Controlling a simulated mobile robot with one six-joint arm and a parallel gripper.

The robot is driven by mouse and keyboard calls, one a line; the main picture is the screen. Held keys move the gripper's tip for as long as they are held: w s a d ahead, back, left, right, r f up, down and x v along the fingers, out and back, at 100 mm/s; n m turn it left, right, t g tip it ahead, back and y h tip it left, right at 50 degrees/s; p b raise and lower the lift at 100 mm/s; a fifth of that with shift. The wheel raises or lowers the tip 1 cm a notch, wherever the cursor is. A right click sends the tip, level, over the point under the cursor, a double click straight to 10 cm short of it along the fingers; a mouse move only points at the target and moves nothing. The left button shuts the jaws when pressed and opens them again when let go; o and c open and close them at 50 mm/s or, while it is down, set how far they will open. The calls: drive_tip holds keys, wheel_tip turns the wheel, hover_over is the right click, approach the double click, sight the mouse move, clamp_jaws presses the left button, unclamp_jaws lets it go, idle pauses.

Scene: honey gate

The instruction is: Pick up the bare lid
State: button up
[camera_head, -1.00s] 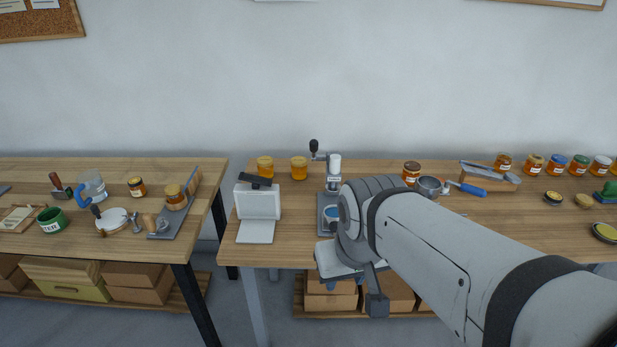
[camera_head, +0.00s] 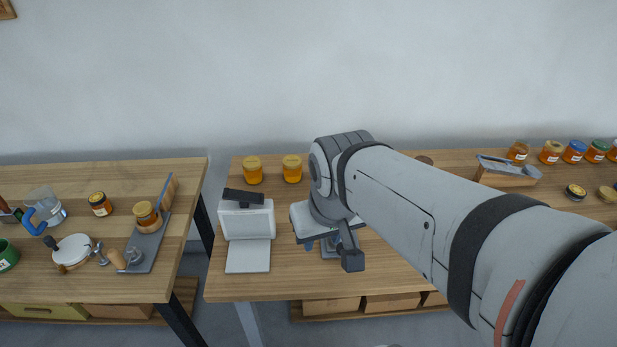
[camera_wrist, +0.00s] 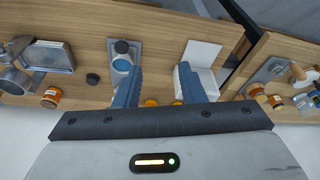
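Two lids lie on the right part of the bench in the head view. I cannot tell for certain which is the bare lid, though the gold one shows no label. Neither lid can be made out in the wrist view. My gripper (camera_wrist: 159,85) is open and empty, its two blue fingers apart above the bench.
A white stand (camera_head: 247,221) and two honey jars (camera_head: 252,170) (camera_head: 292,168) are left of my arm. A wooden block (camera_head: 505,173) with a metal tool and a row of jars (camera_head: 573,151) are at right. A second bench (camera_head: 120,286) stands left, across a gap.

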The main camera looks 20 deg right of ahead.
drive_tip(key=shift+o, duration=1.4)
drive_tip(key=shift+w+f, duration=0.1)
drive_tip(key=shift+w, duration=0.15)
drive_tip(key=o, duration=0.7)
drive_tip(key=shift+g, duration=0.9)
drive_tip(key=w+d+f+b, duration=0.1)
drive_tip(key=w+d+f, duration=0.1)
drive_tip(key=w, duration=0.2)
drive_tip(key=w+d+f+b, duration=0.1)
drive_tip(key=w+f, duration=0.1)
drive_tip(key=w, duration=0.2)
drive_tip(key=w+d+f+b, duration=0.1)
drive_tip(key=w+d+f, duration=0.1)
drive_tip(key=w, duration=0.1)
drive_tip(key=shift+w+d, duration=0.3)
drive_tip(key=shift+w, duration=0.1)
drive_tip(key=shift+o, duration=0.9)
drive_tip(key=w+d+f+g+b, duration=0.1)
drive_tip(key=w+d+f, duration=0.6)
drive_tip(key=w+f, duration=0.1)
drive_tip(key=shift+d+f+b, duration=0.25)
drive_tip(key=shift+f+b, duration=0.1)
drive_tip(key=shift+f, duration=0.5)
drive_tip(key=f, duration=0.4)
drive_tip(key=f+p, duration=0.1)
drive_tip(key=f, duration=0.3)
drive_tip(key=shift+w+d, duration=0.1)
drive_tip(key=shift+d, duration=0.1)
